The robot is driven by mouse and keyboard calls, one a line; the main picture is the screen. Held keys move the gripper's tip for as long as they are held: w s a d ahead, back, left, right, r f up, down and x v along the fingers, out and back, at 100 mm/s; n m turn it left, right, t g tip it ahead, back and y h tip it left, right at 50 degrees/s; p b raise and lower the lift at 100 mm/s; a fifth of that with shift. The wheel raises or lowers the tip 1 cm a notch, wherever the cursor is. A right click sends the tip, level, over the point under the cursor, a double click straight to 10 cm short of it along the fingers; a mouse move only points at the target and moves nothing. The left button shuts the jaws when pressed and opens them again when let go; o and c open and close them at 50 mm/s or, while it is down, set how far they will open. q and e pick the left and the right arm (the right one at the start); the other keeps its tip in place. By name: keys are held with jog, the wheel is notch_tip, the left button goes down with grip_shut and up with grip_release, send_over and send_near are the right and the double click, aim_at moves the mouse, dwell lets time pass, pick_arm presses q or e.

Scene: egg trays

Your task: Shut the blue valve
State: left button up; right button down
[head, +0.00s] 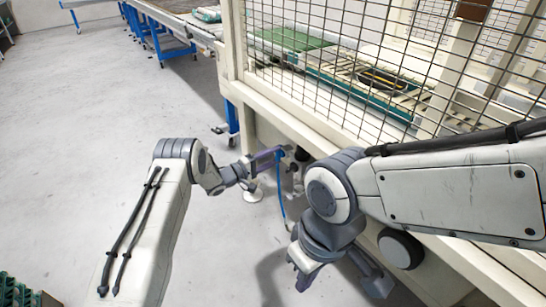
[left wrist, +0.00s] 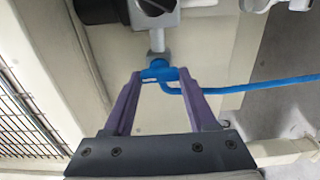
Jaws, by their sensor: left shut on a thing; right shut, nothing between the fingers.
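The blue valve (left wrist: 158,71) shows in the left wrist view, below a grey metal fitting, with a blue hose (left wrist: 245,86) running off to the right. My left gripper (left wrist: 158,76) has its two purple fingers on either side of the blue valve and is shut on it. In the head view my left gripper (head: 268,160) reaches to the machine's lower frame, where the blue hose (head: 281,200) hangs down; the valve itself is mostly hidden by the fingers there. My right gripper (head: 303,277) is shut and empty, low in front of the machine, apart from the valve.
A cream machine frame (head: 290,125) with a wire mesh guard (head: 335,50) stands along the right, close to both arms. A green conveyor belt (head: 292,39) lies behind the mesh. The grey floor (head: 90,130) at left is clear.

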pick_arm(q)
jog(key=shift+a, duration=0.15)
jog(key=o, duration=1.4)
jog(key=shift+c, duration=0.2)
jog(key=p+v, duration=0.2)
jog(key=v, duration=0.8)
jog(key=shift+a, duration=0.15)
